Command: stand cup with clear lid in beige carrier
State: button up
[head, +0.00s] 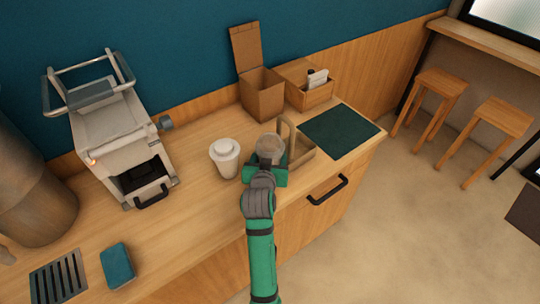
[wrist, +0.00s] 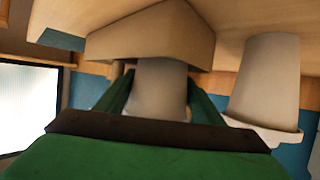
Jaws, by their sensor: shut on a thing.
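My gripper (head: 267,165) is shut on the cup with clear lid (head: 270,146), which looks upright. The cup's pale grey body shows between the green fingers in the wrist view (wrist: 160,86). The beige carrier (head: 302,158), with a raised handle, is beside and partly behind the cup and gripper. In the wrist view, which is upside down, the cup's lower end meets the rim of the carrier (wrist: 150,38). The carrier wall appears to hide the cup's base. I cannot tell how deep the cup sits.
A white-lidded cup (head: 225,158) stands left of the gripper; it shows close by in the wrist view (wrist: 266,80). A dark green mat (head: 340,130) lies right of the carrier. A brown box (head: 262,97) and a wooden caddy (head: 308,95) stand behind. A coffee machine (head: 120,130) is left.

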jog(key=shift+f, duration=0.1)
jog(key=o, duration=0.5)
jog(key=shift+w, duration=0.1)
jog(key=shift+r, duration=0.2)
jog(key=v, duration=1.2)
jog(key=shift+f, duration=0.1)
